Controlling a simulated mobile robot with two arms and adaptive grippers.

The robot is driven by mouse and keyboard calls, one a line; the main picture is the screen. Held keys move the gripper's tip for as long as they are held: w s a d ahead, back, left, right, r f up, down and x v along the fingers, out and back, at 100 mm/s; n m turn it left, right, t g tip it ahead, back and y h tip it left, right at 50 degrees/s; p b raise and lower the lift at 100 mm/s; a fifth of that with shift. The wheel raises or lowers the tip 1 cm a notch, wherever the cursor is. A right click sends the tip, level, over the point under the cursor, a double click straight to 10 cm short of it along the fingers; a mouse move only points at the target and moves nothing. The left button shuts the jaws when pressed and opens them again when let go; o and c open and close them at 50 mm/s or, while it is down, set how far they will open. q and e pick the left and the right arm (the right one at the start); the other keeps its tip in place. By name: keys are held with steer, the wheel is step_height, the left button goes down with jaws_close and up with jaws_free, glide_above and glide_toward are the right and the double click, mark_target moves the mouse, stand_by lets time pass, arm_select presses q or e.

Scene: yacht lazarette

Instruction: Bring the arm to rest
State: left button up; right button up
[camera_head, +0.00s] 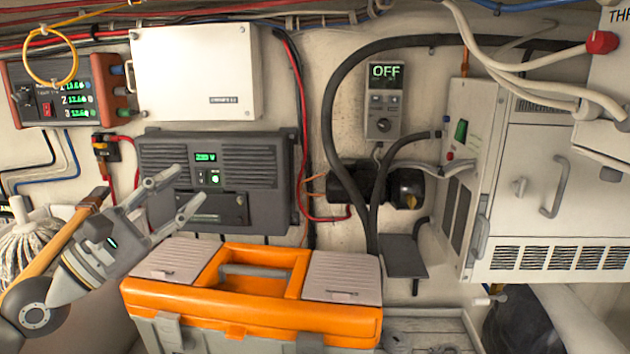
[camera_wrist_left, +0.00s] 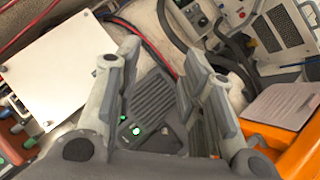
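My left gripper (camera_head: 186,193) comes in from the left in the head view, above the left end of the orange toolbox. It is open, its two fingers spread apart with nothing between them. It is in front of the dark grey inverter unit (camera_head: 270,165), which has a lit green display. In the left wrist view, the open fingers of the left gripper (camera_wrist_left: 160,75) frame the inverter's ribbed face (camera_wrist_left: 160,100) and its green lights. My right gripper does not show in either view.
An orange toolbox (camera_head: 345,313) with grey lids stands just below the left gripper. A white box (camera_head: 195,75), a panel with numeric displays (camera_head: 75,90), a control reading OFF (camera_head: 384,101) and a large white cabinet (camera_head: 540,180) are on the wall. Cables hang between them.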

arm_select(q)
steer(key=s+a+f+m+g+y, duration=0.1)
steer(key=s+a+f+m+y, duration=0.15)
steer(key=f+m+y, duration=0.55)
steer(key=s+a+f+m+g+y, duration=0.1)
steer(key=s+a+f+m+y, duration=0.2)
steer(key=f+m, duration=0.9)
steer(key=s+a+f+m+g+y, duration=0.1)
steer(key=a+f+m+y, duration=0.2)
steer(key=f+m+y, duration=0.7)
steer(key=s+d+f+n+g+h, duration=0.4)
steer(key=s+d+f+n+g, duration=0.15)
steer(key=s+f, duration=0.55)
steer(key=s+d+f+n+g+h, duration=0.35)
steer(key=s+f+n+g, duration=0.2)
steer(key=s+f, duration=0.5)
step_height(320, 180, down, 28)
steer(key=s+g+b, duration=0.1)
steer(key=s+b, duration=0.1)
steer(key=b, duration=0.3)
steer(key=s+a+f+b, duration=0.1)
steer(key=s+f+b, duration=0.1)
steer(key=s+f, duration=0.6)
steer(key=s+a+f+g+b, duration=0.1)
steer(key=s+a+f+b, duration=0.1)
steer(key=s+f, duration=0.7)
step_height(320, 180, down, 5)
steer(key=shift+r+m+y+b, duration=0.1)
steer(key=shift+m+y+b, duration=0.2)
steer(key=shift+y+b, duration=0.15)
